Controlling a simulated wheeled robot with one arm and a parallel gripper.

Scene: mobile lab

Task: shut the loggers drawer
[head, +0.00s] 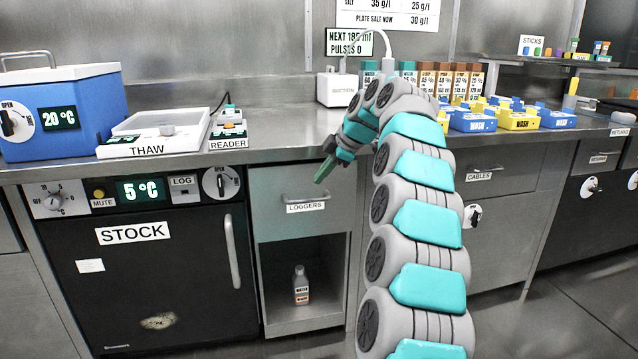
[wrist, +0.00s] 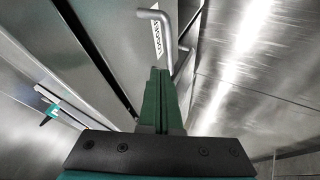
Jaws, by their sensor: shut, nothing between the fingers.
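The loggers drawer (head: 272,209) has a grey front with a bar handle (head: 304,198) and a LOGGERS label, in the cabinet under the counter in the head view. My gripper (head: 322,174) is in front of the drawer's upper right part, just above the handle's right end. In the wrist view the green fingers of my gripper (wrist: 159,72) are shut and empty, pointing at the drawer front. The handle (wrist: 158,17) and part of the label show beside the fingertips; contact is unclear.
Below the drawer is an open shelf with a small bottle (head: 301,285). A black STOCK unit (head: 165,265) stands to the left. The CABLES drawer (head: 510,163) is to the right. The counter (head: 260,163) overhead holds a reader, boxes and racks.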

